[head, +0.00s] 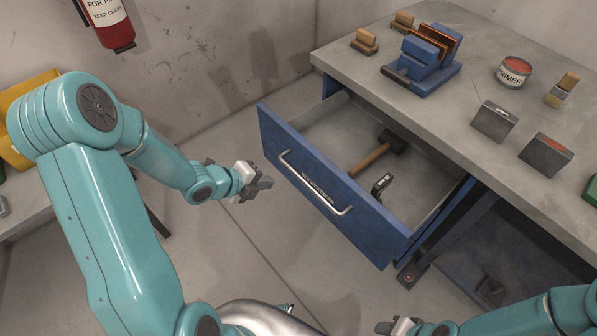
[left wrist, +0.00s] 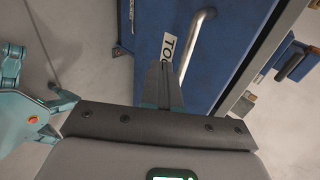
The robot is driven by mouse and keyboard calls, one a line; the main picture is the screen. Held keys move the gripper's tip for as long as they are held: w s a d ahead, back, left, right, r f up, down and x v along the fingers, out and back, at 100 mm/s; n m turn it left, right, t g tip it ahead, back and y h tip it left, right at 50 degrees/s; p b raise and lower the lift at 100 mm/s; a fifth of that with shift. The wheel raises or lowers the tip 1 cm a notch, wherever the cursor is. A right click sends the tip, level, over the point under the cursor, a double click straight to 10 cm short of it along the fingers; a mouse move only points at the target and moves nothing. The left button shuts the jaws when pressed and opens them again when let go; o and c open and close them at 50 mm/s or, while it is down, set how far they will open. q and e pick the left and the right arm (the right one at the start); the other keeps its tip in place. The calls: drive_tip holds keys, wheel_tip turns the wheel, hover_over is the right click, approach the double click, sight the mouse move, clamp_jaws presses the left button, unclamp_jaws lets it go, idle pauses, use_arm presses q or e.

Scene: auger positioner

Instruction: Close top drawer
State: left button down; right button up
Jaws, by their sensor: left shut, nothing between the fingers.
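The top drawer (head: 330,185) is blue-fronted and stands pulled out from the workbench (head: 440,100). A silver bar handle (head: 312,187) runs across its front, and the handle also shows in the left wrist view (left wrist: 200,45). A hammer with a wooden grip (head: 372,158) and a small black tool (head: 382,184) lie inside. My left gripper (head: 265,184) is shut and empty, just left of the drawer front and apart from it in the head view. My right gripper (head: 388,327) is at the bottom edge, its fingers too small and cut off to read.
On the benchtop are a blue vise (head: 425,62), a primer can (head: 514,71) and several small blocks. A fire extinguisher (head: 107,22) hangs on the left wall. A lower compartment under the bench is open. The floor before the drawer is clear.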

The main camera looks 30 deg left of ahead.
use_arm(q)
drive_tip(key=w+a+r+x, duration=0.1)
drive_tip(key=x, duration=1.1)
drive_tip(key=shift+w+a+y+p, duration=0.15)
drive_tip(key=shift+w+y+p, duration=0.15)
drive_tip(key=shift+w, duration=0.05)
drive_tip(key=shift+w, duration=0.1)
